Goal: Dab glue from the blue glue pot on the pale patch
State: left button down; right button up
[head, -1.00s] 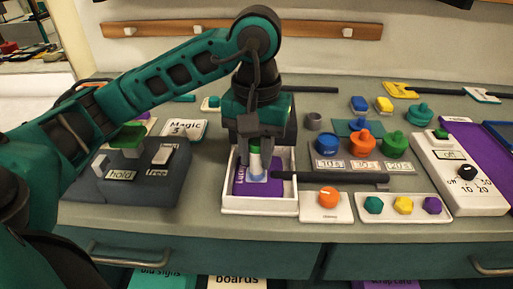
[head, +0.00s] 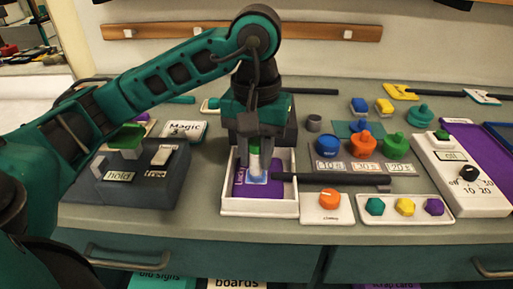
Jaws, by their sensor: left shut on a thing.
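My left gripper (head: 254,144) is shut on a small upright tool (head: 254,163) with a green top and a pale body. It holds the tool over a white-walled tray (head: 260,208). A purple card (head: 241,184) lies in the tray, with a pale patch (head: 258,178) on it. The tool's lower end is at the patch; I cannot tell whether it touches. The blue glue pot (head: 328,145) stands right of the tray, beside an orange pot (head: 362,146) and a green pot (head: 395,145). My right gripper is not in view.
A dark bar (head: 335,178) reaches to the tray's right side. In front are an orange knob (head: 329,199) and a panel of coloured knobs (head: 405,207). A dark fixture (head: 130,180) stands left. A white control box (head: 461,175) is at the right.

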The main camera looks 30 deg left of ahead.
pick_arm(q)
jog(key=shift+w, duration=0.15)
jog(key=shift+w+a, duration=0.25)
jog(key=shift+w, duration=0.05)
jog(key=shift+s+d+b, duration=0.15)
jog(key=shift+s+b, duration=0.1)
jog(key=shift+b, duration=0.05)
jog(key=shift+s+d, duration=0.15)
jog(key=shift+s, duration=0.1)
jog(key=shift+w, duration=0.2)
jog(key=shift+w+a+b, duration=0.3)
jog(key=shift+s+d, duration=0.1)
dwell(0.3)
jog(key=shift+s+d, duration=0.2)
jog(key=shift+s, duration=0.2)
